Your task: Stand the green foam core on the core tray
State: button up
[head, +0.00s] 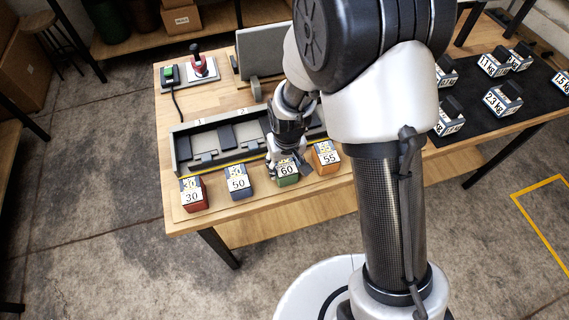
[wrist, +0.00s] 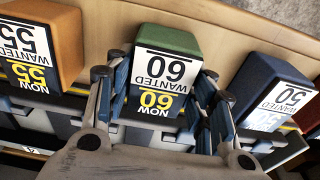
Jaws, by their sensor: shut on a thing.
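The green foam core (head: 288,181) is a block labelled NOW 60, WANTED 60. It is upright in the front row, between the blue and orange blocks. My gripper (head: 287,168) reaches down to it from behind. In the wrist view my gripper (wrist: 160,82) has a finger on each side of the green core (wrist: 168,40) and is shut on it. A pale wooden strip (head: 262,203) at the table's front, seemingly the core tray, runs under the row. I cannot tell whether the green core's underside touches it.
Close beside the green core are a blue block (head: 237,182) and an orange block (head: 326,158); a red block (head: 193,195) is further left. A grey rack (head: 184,150) with numbered bays stands behind. Weights (head: 503,99) sit on a black mat at the right.

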jog(key=o, duration=1.1)
jog(key=shift+f, duration=0.1)
notch_tip(320, 180, up, 12)
jog(key=s+r+p, duration=0.1)
jog(key=p, duration=0.3)
notch_tip(320, 180, up, 7)
send_over(287, 168)
jog(key=s+d, duration=0.2)
jog(key=d, duration=0.1)
jog(key=s+d+r+m+t, duration=0.1)
jog(key=s+d+r, duration=0.2)
jog(key=s, duration=0.2)
jog(key=s+d+r+m+t, duration=0.1)
jog(key=s+d+r, duration=0.2)
jog(key=s, duration=0.3)
jog(key=s+d+r+m+t, duration=0.1)
jog(key=s+d+r, duration=0.2)
jog(key=s+r, duration=0.2)
jog(key=shift+s+r, duration=0.15)
